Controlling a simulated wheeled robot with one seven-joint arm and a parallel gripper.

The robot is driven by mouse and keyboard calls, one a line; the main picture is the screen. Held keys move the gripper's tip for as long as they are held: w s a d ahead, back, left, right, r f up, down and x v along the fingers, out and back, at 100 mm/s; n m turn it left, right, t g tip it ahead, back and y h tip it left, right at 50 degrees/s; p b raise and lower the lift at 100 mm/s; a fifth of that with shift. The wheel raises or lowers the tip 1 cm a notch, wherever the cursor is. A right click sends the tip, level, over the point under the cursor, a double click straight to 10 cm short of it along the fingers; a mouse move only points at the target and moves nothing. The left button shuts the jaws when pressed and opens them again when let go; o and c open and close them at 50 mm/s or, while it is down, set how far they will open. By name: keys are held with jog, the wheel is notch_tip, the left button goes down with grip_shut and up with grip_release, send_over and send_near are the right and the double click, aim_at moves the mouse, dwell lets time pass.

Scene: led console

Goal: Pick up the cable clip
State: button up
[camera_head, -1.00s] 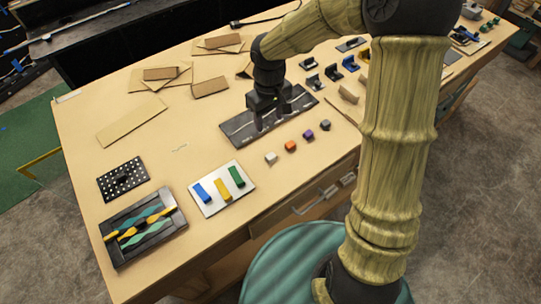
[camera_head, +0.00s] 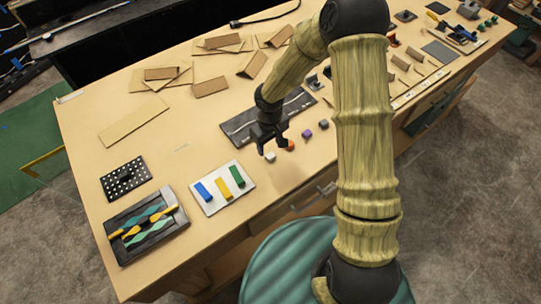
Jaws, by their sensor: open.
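A row of small blocks lies along the table's front edge: a white one (camera_head: 271,157), an orange one (camera_head: 290,146), a purple one (camera_head: 307,134) and a grey one (camera_head: 323,124). They may be cable clips, but they are too small to tell for sure. My gripper (camera_head: 273,149) points down with its jaws open, close to the white and orange blocks. One finger partly hides the orange block. I see nothing held between the fingers. Whether the fingers touch a block cannot be told.
A dark mat (camera_head: 238,127) lies behind my gripper. A white plate (camera_head: 218,207) with blue, yellow and green bars is to the left, with a dark tray (camera_head: 125,256) and a perforated black plate (camera_head: 112,188) beyond. Cardboard pieces (camera_head: 210,87) lie at the back.

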aim_at(269, 154)
jog(key=shift+f, duration=0.1)
jog(key=shift+f+p, duration=0.55)
jog(key=shift+f, duration=0.05)
jog(key=shift+w+f+p, duration=0.1)
jog(key=shift+f+p, duration=0.5)
jog(key=shift+f, duration=1.3)
jog(key=c, duration=1)
